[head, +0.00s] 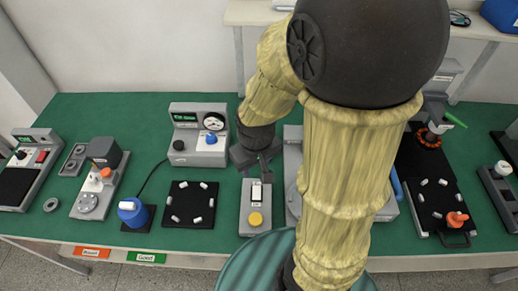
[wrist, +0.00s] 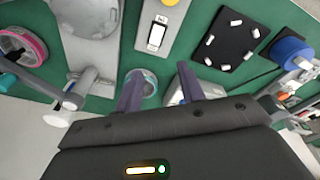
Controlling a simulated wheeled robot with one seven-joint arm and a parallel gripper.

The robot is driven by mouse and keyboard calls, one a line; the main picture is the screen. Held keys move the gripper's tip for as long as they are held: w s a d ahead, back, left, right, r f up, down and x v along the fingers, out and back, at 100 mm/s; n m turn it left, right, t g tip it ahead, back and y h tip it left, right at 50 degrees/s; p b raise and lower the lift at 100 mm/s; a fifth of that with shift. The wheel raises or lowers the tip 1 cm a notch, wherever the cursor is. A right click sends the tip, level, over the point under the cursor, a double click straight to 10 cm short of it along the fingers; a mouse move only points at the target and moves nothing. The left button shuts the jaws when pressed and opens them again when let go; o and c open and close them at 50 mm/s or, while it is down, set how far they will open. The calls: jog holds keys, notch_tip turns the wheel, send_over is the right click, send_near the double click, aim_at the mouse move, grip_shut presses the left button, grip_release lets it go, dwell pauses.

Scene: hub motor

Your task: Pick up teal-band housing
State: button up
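The teal-band housing (wrist: 150,78) shows in the wrist view as a small round part with a teal rim, partly covered by a finger. In the head view I cannot make it out; my arm and gripper cover that area. My gripper (wrist: 158,72) is open, its two dark fingers apart, with nothing seen clamped in it. The housing appears in the gap, close to the left finger; I cannot tell whether it is between the fingertips or beyond them. In the head view my gripper (head: 256,160) is low over the middle of the green table.
A switch box with a yellow button (head: 255,219) stands in front of my gripper. A gauge unit (head: 185,118) and a black pad with white pegs (head: 178,220) are to the left. A pink-banded round part (wrist: 38,46) shows in the wrist view. Bare green table (head: 90,110) lies back left.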

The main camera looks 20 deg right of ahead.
jog(key=w+f+n+h, duration=0.1)
jog(key=f+n+h, duration=0.1)
jog(key=f+n, duration=0.1)
jog(key=w+f+n+g+h+b, duration=0.1)
jog(key=w+f+n+h, duration=0.1)
jog(key=f+n, duration=0.2)
jog(key=w+a+f+n+g+h+b, duration=0.1)
jog(key=f+n+h, duration=0.1)
jog(key=f+n, duration=0.2)
jog(key=shift+w+f+h, duration=0.4)
jog(key=shift+f, duration=0.3)
jog(key=n+h, duration=0.1)
jog(key=w+f+n, duration=0.1)
jog(key=w+n+t+h+b, duration=0.1)
jog(key=n, duration=0.1)
jog(key=shift+w+a+f+h, duration=0.25)
jog(key=shift+a+f+h, duration=0.05)
jog(key=shift+f, duration=0.05)
jog(key=w+a+n+t+h, duration=0.2)
jog(key=w+n, duration=0.1)
jog(key=w+a+n+t+h, duration=0.1)
jog(key=n, duration=0.1)
jog(key=shift+w+f+t, duration=0.15)
jog(key=shift+w+t, duration=0.1)
jog(key=shift+t, duration=0.15)
jog(key=x, duration=1.1)
jog(key=shift+w+d+f, duration=0.1)
jog(key=shift+d+f, duration=0.1)
jog(key=shift+d, duration=0.1)
